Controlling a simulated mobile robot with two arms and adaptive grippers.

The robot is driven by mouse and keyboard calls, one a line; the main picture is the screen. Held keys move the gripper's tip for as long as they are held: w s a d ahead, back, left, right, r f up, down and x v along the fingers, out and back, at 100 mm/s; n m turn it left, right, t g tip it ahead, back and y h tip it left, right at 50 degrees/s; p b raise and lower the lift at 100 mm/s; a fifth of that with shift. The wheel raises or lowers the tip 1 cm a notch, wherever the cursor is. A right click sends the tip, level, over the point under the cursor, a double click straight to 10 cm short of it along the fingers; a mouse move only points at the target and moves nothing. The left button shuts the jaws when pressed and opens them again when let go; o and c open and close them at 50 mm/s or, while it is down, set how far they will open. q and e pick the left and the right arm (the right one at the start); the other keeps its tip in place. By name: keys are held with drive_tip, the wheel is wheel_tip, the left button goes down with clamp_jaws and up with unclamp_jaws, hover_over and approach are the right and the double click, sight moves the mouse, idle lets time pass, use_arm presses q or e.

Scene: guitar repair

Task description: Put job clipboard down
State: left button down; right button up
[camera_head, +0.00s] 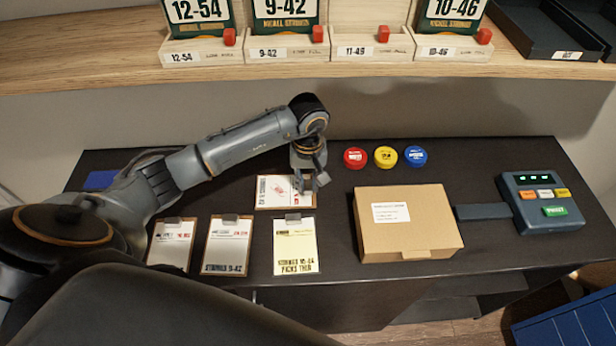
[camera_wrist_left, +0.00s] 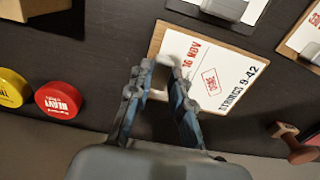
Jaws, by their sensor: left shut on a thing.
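The job clipboard (camera_head: 272,192) is in the middle of the dark bench, behind a row of other clipboards. It has a white sheet with red and black print. In the left wrist view the clipboard (camera_wrist_left: 212,75) shows the words STRINGS 9-42 and a red stamp. My left gripper (camera_head: 312,184) is over the clipboard's right end, shut on it. In the wrist view its fingers (camera_wrist_left: 160,85) are on either side of the clip end. The clipboard looks flat, on the bench or very close above it; I cannot tell which. My right gripper is not in view.
Three clipboards (camera_head: 294,258) lie in front. A cardboard box (camera_head: 408,235) is to the right, with red (camera_head: 355,157), yellow (camera_head: 386,156) and blue (camera_head: 416,156) tins behind it. A button device (camera_head: 541,212) stands far right. A wooden-handled object (camera_wrist_left: 295,147) shows in the wrist view.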

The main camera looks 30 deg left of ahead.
use_arm(q)
drive_tip(key=shift+w+f, duration=0.1)
drive_tip(key=shift+w, duration=0.1)
drive_tip(key=shift+a+f, duration=0.15)
drive_tip(key=shift+f, duration=0.05)
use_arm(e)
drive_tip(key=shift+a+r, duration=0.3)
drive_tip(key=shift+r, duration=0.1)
use_arm(q)
drive_tip(key=shift+f, duration=0.1)
drive_tip(key=shift+f, duration=0.15)
drive_tip(key=c, duration=1.2)
unclamp_jaws()
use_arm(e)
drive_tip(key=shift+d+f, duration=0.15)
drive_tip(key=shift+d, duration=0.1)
